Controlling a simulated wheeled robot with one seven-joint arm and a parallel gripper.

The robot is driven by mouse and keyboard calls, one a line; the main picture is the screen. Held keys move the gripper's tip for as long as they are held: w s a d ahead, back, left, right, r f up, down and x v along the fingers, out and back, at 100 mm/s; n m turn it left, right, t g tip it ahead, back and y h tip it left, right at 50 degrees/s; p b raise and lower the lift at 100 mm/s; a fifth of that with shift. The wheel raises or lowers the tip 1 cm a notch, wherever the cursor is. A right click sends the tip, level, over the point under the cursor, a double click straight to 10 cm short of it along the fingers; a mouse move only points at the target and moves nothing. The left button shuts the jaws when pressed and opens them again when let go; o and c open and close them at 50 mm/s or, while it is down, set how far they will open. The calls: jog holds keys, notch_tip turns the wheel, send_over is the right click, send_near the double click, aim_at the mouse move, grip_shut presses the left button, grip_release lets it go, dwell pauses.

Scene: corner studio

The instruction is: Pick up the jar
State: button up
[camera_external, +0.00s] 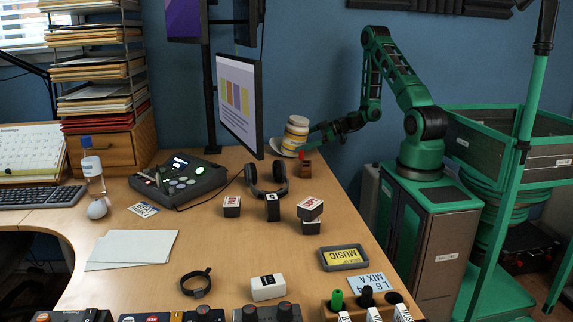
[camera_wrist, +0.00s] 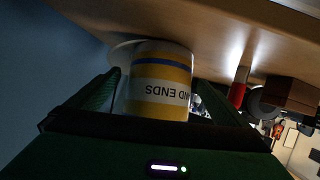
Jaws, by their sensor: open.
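The jar (camera_external: 295,134) has a white lid and a yellow and white body. It stands near the far right edge of the desk, right of the monitor. In the wrist view the jar (camera_wrist: 160,82) appears upside down, with a blue stripe and the letters "ND ENDS". My gripper (camera_external: 312,137) reaches in from the right at the jar's side. In the wrist view my gripper (camera_wrist: 158,100) is open, with one finger on each side of the jar. I cannot tell whether either finger touches it. The jar's lower part is partly hidden in the wrist view.
A white dish (camera_external: 279,148) lies beside or under the jar. A small brown block with a red top (camera_external: 304,163) stands close in front. The monitor (camera_external: 238,105) is just left. Black headphones (camera_external: 268,180) and small labelled boxes (camera_external: 310,208) lie nearer.

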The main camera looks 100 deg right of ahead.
aim_at(294, 144)
jog(key=shift+x, duration=1.75)
jog(key=shift+r, duration=0.1)
jog(key=c, duration=1.8)
